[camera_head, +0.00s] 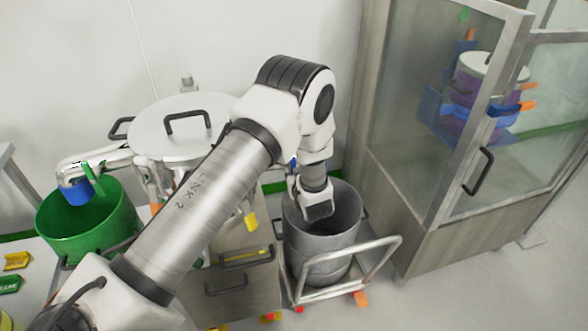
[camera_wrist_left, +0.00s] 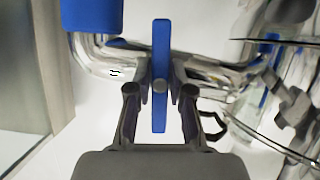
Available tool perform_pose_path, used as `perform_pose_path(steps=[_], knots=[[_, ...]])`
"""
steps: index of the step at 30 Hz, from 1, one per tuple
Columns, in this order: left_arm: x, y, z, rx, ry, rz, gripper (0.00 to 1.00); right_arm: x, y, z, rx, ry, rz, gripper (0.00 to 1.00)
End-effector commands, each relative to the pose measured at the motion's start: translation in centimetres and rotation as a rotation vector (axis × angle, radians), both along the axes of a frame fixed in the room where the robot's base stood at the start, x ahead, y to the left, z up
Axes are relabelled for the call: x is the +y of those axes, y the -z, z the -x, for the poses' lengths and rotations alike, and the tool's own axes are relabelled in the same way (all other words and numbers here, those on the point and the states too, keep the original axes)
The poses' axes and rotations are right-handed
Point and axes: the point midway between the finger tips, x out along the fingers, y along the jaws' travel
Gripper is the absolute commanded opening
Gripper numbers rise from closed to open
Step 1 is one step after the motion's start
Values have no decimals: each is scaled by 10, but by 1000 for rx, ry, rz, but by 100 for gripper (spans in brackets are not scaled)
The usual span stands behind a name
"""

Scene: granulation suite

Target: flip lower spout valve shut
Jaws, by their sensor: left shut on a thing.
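A blue valve lever (camera_wrist_left: 160,110) stands upright in the left wrist view, in front of a shiny metal spout pipe (camera_wrist_left: 205,75). My left gripper (camera_wrist_left: 160,72) is shut on this lever, with one finger on each side. In the head view my left arm reaches down over the steel bin, with its wrist and gripper (camera_head: 314,203) there; the fingertips are hard to make out. A blue cylindrical pipe end (camera_wrist_left: 92,15) is at the top left of the wrist view. The steel vessel (camera_head: 160,130) is partly hidden behind my arm. My right gripper is not in view.
A grey steel bin (camera_head: 340,225) stands on a wheeled trolley (camera_head: 345,275) below my gripper. A green tub (camera_head: 85,235) sits at the left under a blue-ended spout (camera_head: 76,191). A glass-doored cabinet (camera_head: 440,150) stands at the right.

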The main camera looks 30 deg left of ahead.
Motion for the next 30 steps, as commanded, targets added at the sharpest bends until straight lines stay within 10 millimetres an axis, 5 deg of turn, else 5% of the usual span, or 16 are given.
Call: perform_pose_path(steps=[21, 22, 23, 30], knots=[[0, 0, 0, 63, 0, -55, 0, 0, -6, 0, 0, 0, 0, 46], [0, 0, 0, 63, 0, -55, 31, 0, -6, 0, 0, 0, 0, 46], [0, 0, 0, 63, 0, -55, 42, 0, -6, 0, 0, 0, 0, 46], [0, 0, 0, 63, 0, -55, 46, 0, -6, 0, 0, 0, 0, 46]])
